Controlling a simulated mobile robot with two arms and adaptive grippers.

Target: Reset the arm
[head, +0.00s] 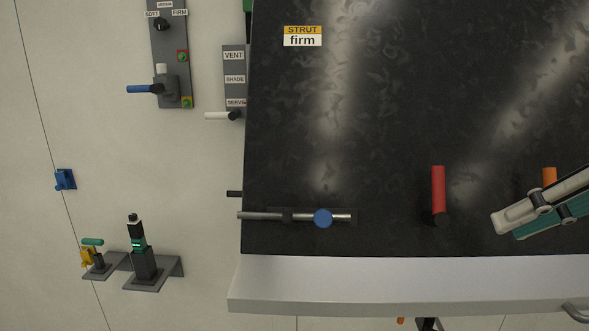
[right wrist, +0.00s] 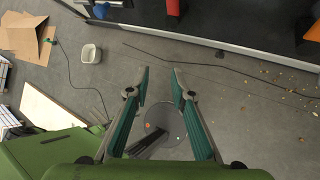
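My right gripper (head: 507,227) shows at the right edge of the head view, in front of the dark panel (head: 380,120). It is to the right of a red handle (head: 438,190) and apart from it in the picture. An orange handle (head: 550,175) is partly hidden behind it. In the right wrist view my right gripper (right wrist: 160,86) has its two green and grey fingers apart, with nothing between them and the floor below. My left gripper is not in view.
A metal rod with a blue knob (head: 323,218) lies along the panel's lower edge, above a pale ledge (head: 400,285). Switches and a blue lever (head: 144,89) are on the left wall. The floor view shows a bin (right wrist: 90,54), cardboard (right wrist: 28,38) and a cable.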

